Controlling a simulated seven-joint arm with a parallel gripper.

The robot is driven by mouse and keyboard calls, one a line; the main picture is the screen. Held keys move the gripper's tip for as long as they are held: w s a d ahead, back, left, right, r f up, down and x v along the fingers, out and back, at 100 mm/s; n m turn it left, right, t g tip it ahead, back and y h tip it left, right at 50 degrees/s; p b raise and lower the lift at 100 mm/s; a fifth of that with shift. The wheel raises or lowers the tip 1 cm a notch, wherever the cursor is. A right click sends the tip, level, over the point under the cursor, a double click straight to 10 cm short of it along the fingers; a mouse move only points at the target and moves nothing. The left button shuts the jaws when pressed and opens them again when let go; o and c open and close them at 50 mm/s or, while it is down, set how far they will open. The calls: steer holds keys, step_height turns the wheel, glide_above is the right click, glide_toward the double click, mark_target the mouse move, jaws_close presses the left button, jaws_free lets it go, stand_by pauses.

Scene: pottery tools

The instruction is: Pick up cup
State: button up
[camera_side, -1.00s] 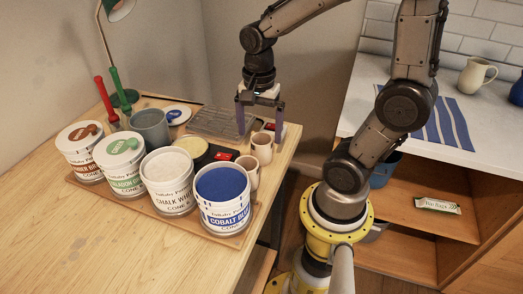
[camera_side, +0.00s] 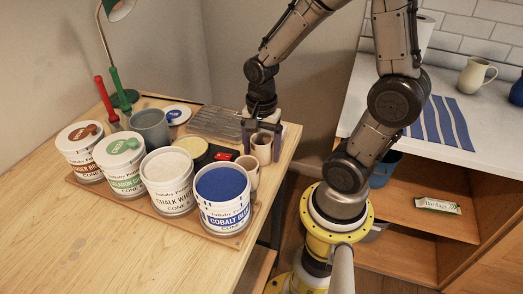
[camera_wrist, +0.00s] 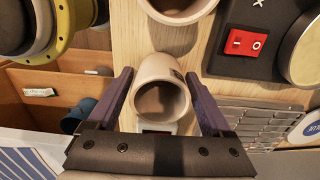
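Two small beige cups stand near the table's right edge in the side view: a rear cup (camera_side: 262,148) and a front cup (camera_side: 247,173). My gripper (camera_side: 262,153) is low at the rear cup, with one purple finger on each side of it. In the wrist view my gripper (camera_wrist: 159,76) is open, and the rear cup (camera_wrist: 160,72) lies between its fingers, with a visible gap on each side. The front cup (camera_wrist: 178,8) is cut off at the top of the wrist view. I cannot see the rear cup's base between the fingers.
A black device with a red switch (camera_wrist: 247,43) lies beside the cups, and a metal grid (camera_side: 214,122) is behind. Several glaze buckets, including a cobalt blue one (camera_side: 222,205), stand on a wooden board in front. The table's right edge is close.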

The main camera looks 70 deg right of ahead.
jaws_close()
steer(key=shift+r, duration=0.1)
